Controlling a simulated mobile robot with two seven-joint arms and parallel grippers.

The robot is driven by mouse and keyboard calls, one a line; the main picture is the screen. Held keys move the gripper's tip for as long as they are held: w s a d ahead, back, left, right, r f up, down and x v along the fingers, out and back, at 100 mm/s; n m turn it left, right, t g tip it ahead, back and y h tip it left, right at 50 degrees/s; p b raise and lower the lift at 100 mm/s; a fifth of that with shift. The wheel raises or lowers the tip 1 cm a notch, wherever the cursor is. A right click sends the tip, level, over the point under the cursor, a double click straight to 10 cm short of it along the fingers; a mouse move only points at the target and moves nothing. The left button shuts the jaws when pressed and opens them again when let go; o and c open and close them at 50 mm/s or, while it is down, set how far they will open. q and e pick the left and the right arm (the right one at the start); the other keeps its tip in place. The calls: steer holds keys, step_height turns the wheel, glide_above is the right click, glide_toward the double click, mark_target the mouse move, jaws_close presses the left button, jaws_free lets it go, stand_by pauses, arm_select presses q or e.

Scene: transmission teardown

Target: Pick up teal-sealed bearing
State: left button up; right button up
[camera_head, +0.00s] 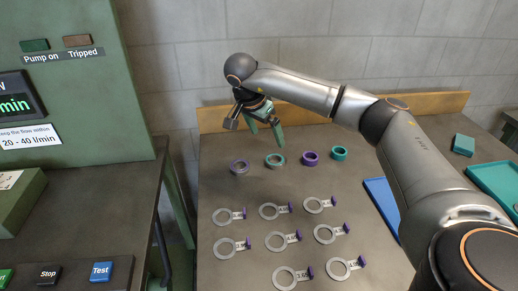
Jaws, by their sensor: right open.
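My right gripper (266,131) hangs from the arm reaching in from the right, with its green fingers pointing down and apart. It is open and empty, above the back row of rings. A teal ring with a grey middle (275,160) lies on the table just below the fingertips. A second, plainer teal ring (339,153) is at the right end of the row. I cannot tell for certain which is the teal-sealed bearing. A purple ring (310,158) lies between them, and a grey and purple ring (239,167) is at the left end. My left gripper is not in view.
Several flat grey rings with purple-ended tags (278,241) lie in rows on the table (216,190) nearer me. A wooden board (212,119) edges the back. A blue tray (380,196) and a teal tray (492,181) are at right. A green panel (75,100) stands left.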

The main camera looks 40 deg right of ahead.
glide_toward(275, 163)
steer(key=shift+s+d, duration=0.1)
steer(key=shift+d, duration=0.25)
steer(key=shift+a+x, duration=0.15)
steer(key=shift+x, duration=1.4)
steer(key=shift+a+x, duration=0.15)
steer(key=shift+x, duration=1.35)
steer(key=shift+f, duration=0.1)
steer(key=shift+c, duration=0.2)
steer(key=c, duration=1.4)
